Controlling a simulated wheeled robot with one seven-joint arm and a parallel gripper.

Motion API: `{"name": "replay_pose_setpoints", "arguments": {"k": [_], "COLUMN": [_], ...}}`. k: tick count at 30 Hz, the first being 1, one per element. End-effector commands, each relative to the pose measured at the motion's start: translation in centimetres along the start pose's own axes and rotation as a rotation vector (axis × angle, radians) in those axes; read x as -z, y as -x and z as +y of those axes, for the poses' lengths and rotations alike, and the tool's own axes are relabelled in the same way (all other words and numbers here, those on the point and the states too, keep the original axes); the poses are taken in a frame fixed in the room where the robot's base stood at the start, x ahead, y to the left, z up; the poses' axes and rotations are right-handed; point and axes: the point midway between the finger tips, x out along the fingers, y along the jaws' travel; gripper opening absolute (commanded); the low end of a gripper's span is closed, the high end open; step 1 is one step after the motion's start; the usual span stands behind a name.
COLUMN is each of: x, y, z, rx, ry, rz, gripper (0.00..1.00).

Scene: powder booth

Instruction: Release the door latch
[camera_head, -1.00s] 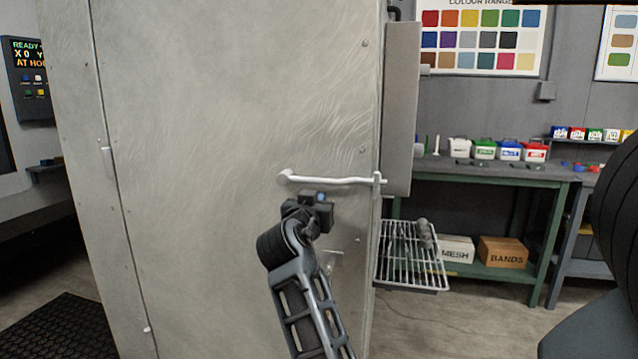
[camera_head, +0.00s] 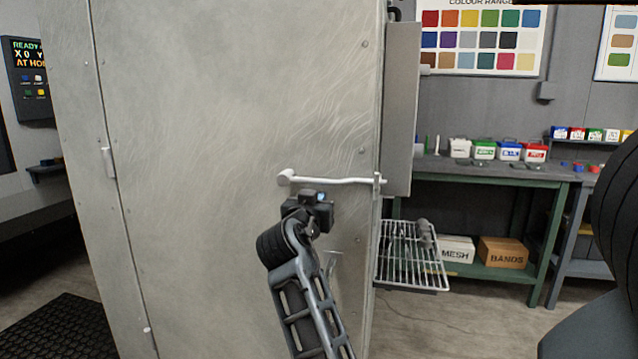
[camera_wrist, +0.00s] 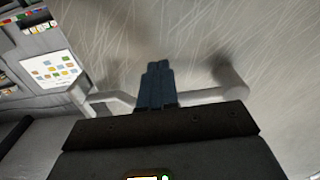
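The door latch is a pale bar handle (camera_head: 335,181) lying nearly level across the grey metal door (camera_head: 230,110). Its thick round end is at the left, and its right end meets an upright catch (camera_head: 377,186) at the door's edge. My gripper (camera_head: 319,197) is just below the middle of the bar in the head view. In the wrist view my gripper's dark blue fingers (camera_wrist: 157,84) are together and cross in front of the bar (camera_wrist: 207,96), hiding its middle. I cannot tell whether they touch it.
A wire rack (camera_head: 410,256) sticks out low, right of the door. Behind it a green bench (camera_head: 470,171) bears several coloured tubs, with two boxes on its lower shelf. A control panel (camera_head: 30,80) is at far left. A dark mat (camera_head: 62,330) lies on the floor.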

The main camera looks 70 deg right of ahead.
Motion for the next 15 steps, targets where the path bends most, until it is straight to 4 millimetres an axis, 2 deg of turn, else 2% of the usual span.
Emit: {"name": "replay_pose_setpoints", "arguments": {"k": [15], "x": [4.5], "y": [0.0], "z": [0.0], "rx": [-0.001], "ry": [-0.002], "rz": [0.001], "gripper": [0.00]}}
